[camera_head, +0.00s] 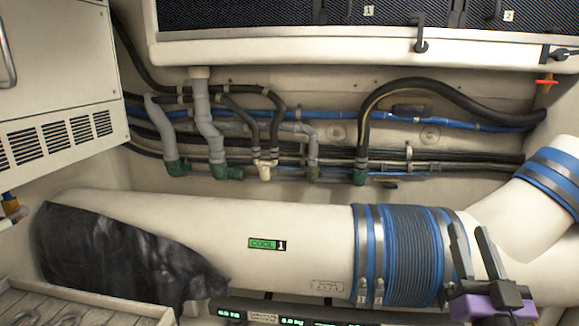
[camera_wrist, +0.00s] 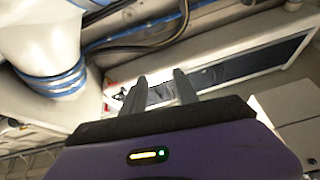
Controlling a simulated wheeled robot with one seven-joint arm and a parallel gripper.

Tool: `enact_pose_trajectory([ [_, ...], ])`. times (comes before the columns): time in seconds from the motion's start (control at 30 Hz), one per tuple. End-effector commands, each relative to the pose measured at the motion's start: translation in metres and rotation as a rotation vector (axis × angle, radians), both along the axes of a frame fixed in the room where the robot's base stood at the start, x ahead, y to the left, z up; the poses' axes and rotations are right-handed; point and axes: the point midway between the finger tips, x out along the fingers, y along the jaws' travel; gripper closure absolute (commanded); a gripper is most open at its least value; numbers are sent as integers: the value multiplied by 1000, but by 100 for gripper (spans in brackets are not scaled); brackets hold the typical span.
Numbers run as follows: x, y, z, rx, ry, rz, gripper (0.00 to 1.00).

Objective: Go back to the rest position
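My gripper (camera_head: 470,250) is at the lower right of the head view, in front of the large white pipe (camera_head: 310,235) and just right of its blue ribbed sleeve (camera_head: 408,255). Its two dark fingers point up and stand apart with nothing between them. In the wrist view my gripper (camera_wrist: 162,84) also shows two separated, empty fingers above its purple body. Beyond the fingers the wrist view shows a long dark panel in a pale frame (camera_wrist: 225,77). A white pipe with a blue clamp band (camera_wrist: 52,82) is at upper left.
A black wrap (camera_head: 120,255) covers the white pipe's left part. Grey hoses with green fittings (camera_head: 218,168) and black and blue lines run along the back wall. A vented white cabinet (camera_head: 60,95) is at left. A slatted wooden tray (camera_head: 85,305) is at lower left.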

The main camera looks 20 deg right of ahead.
Motion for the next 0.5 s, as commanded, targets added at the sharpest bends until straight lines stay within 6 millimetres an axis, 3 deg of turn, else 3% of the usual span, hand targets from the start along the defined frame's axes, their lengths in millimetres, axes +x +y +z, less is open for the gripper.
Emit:
enact_pose_trajectory([
  [0.03, -5, 18, -20, 6, 32, 19, 64],
  [0.2, -28, 72, -67, 8, 112, 79, 64],
  [0.5, -88, 159, -134, 14, 287, 214, 64],
])
